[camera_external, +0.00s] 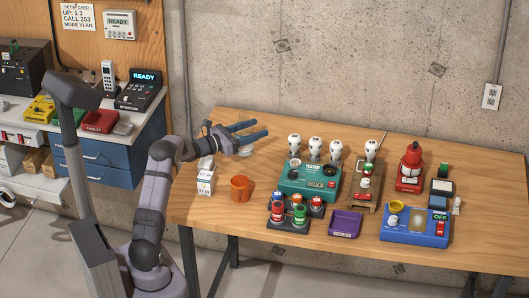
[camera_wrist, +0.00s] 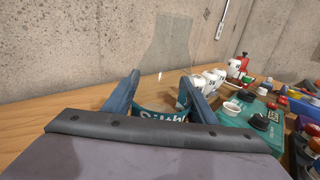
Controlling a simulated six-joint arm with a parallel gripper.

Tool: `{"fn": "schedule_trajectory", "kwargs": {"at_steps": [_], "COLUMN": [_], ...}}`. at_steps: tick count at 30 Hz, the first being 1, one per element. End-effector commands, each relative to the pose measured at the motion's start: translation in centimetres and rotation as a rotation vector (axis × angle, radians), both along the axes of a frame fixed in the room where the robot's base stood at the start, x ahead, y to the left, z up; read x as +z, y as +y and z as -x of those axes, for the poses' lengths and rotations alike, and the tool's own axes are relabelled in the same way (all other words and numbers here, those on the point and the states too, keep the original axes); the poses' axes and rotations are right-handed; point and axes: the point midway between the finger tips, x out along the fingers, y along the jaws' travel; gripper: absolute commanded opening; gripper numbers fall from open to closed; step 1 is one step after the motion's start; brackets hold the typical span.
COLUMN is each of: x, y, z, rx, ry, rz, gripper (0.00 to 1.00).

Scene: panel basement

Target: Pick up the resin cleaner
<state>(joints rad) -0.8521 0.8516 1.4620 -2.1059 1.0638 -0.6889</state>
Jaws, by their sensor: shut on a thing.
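My gripper (camera_external: 252,135) is over the left part of the wooden table, its blue fingers pointing right. In the wrist view my gripper (camera_wrist: 161,98) has its fingers on either side of a clear container with a teal label (camera_wrist: 160,113). The label's white lettering is partly hidden, so I cannot confirm that this is the resin cleaner. A pale, see-through part (camera_wrist: 160,45) rises above the fingers. My gripper is shut on this container. In the external view the container is faint, and I cannot tell whether it touches the table.
An orange cup (camera_external: 241,189) and a white carton (camera_external: 205,180) stand in front of my gripper. A teal tester (camera_external: 297,181), several white bulbs (camera_external: 315,149), a purple tray (camera_external: 345,222) and a red bottle (camera_external: 410,170) are to the right. A concrete wall (camera_external: 330,60) stands behind.

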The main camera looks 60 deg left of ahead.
Motion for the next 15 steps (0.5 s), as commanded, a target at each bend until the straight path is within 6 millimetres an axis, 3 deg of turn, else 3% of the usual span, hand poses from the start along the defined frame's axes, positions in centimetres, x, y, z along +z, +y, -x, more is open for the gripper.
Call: {"fn": "schedule_trajectory", "kwargs": {"at_steps": [15], "x": [4.5], "y": [0.0], "z": [0.0], "rx": [-0.001], "ry": [-0.004], "rz": [-0.002], "gripper": [0.22]}}
